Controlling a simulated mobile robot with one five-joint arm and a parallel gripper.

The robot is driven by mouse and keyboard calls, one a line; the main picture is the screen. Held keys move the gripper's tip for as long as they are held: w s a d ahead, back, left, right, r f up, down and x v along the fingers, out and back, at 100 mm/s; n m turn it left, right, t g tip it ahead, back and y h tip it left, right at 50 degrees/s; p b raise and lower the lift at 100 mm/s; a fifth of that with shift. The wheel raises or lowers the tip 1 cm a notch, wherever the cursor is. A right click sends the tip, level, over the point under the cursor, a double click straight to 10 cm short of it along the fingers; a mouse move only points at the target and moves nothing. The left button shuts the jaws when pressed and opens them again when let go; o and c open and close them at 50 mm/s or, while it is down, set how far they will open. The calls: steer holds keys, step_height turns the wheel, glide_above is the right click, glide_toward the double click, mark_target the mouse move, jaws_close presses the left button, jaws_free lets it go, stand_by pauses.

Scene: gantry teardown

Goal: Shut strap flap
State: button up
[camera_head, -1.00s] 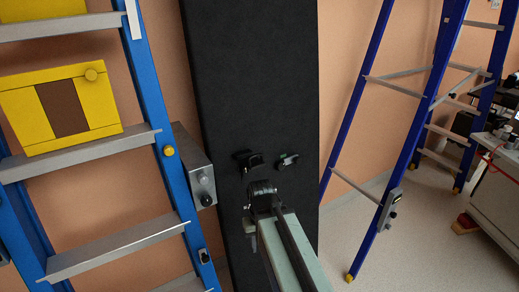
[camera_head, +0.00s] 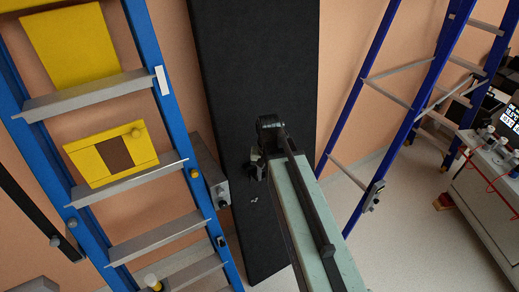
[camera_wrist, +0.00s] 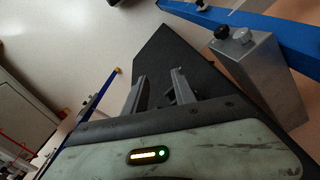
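I cannot make out for sure which part is the strap flap. The yellow box is not in the wrist view.
The blue ladder (camera_head: 150,60) has a larger yellow panel (camera_head: 70,42) above the box. A grey metal block (camera_head: 213,176) with knobs juts out between ladder and black panel. A second blue ladder (camera_head: 391,110) and a bench (camera_head: 490,185) stand right. Some floor (camera_head: 410,245) is clear.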

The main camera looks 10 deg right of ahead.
steer(key=w+m, duration=0.3)
steer(key=w+r+m, duration=0.1)
steer(key=w+m, duration=0.2)
steer(key=m, duration=0.1)
steer(key=w+m, duration=0.3)
steer(key=m, duration=0.1)
steer(key=shift+w+d+r, duration=0.1)
steer(key=shift+w+r, duration=0.1)
steer(key=shift+w, duration=0.05)
step_height(320, 180, down, 8)
steer(key=b, duration=0.8)
steer(key=shift+r, duration=0.1)
jaws_close()
